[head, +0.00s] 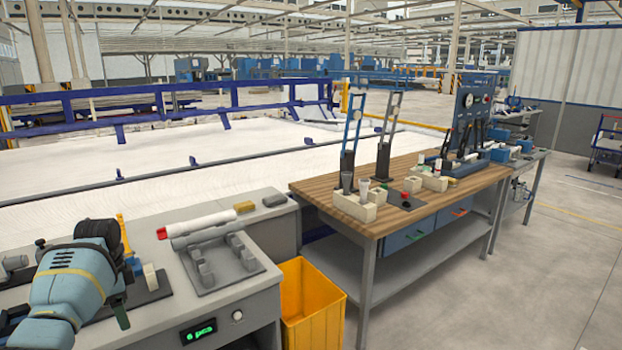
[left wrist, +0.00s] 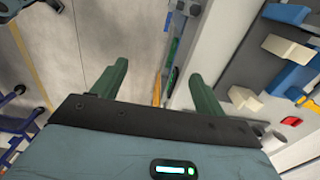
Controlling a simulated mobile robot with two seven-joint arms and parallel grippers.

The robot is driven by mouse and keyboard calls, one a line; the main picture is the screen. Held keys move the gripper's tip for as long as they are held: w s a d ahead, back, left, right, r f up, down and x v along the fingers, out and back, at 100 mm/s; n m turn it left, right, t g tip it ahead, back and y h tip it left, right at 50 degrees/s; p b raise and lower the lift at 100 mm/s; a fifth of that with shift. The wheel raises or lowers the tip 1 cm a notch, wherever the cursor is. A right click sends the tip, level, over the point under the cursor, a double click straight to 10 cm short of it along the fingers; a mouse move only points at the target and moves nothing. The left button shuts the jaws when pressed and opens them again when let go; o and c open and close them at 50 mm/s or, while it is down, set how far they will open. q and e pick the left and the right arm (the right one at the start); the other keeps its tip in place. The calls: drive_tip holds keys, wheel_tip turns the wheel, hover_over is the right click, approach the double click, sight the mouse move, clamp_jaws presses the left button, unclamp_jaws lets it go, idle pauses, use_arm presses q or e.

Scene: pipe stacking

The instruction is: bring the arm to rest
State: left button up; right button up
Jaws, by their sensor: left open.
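My left arm (head: 68,280) comes in at the lower left of the head view, over the left end of the grey workbench. Its light blue housing and dark joint hide part of the bench. In the left wrist view, my left gripper (left wrist: 158,80) has its two dark green fingers spread wide apart with nothing between them. A white pipe with a red end (head: 200,223) lies across the back of a grey cradle (head: 222,264) on the bench, apart from my arm. My right gripper is not in view.
A yellow bin (head: 312,308) stands between the grey bench (head: 262,300) and a wooden-topped table (head: 400,220) with blocks and upright stands. A green display (head: 198,332) on the bench front reads "6 pcs".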

use_arm(q)
drive_tip(key=s+d+f+n+t, duration=0.1)
drive_tip(key=s+d+f, duration=0.35)
drive_tip(key=f, duration=0.45)
drive_tip(key=s+d+f+n+t+y, duration=0.15)
drive_tip(key=s+d+f, duration=0.3)
drive_tip(key=f, duration=0.55)
drive_tip(key=s+d+f+t, duration=0.2)
drive_tip(key=s+d+f, duration=0.25)
drive_tip(key=f, duration=0.45)
drive_tip(key=s+d+f+n+t+h, duration=0.25)
drive_tip(key=s+d, duration=0.55)
drive_tip(key=s, duration=0.4)
drive_tip(key=s+d+r+n, duration=0.1)
drive_tip(key=s+d, duration=0.1)
drive_tip(key=s, duration=0.2)
drive_tip(key=s+d+r+n+t, duration=0.1)
drive_tip(key=s+d+r, duration=0.1)
drive_tip(key=s, duration=0.3)
drive_tip(key=s+d+r+n+t+h, duration=0.1)
drive_tip(key=s+d+r, duration=0.1)
drive_tip(key=s+d, duration=0.1)
drive_tip(key=shift+s, duration=0.7)
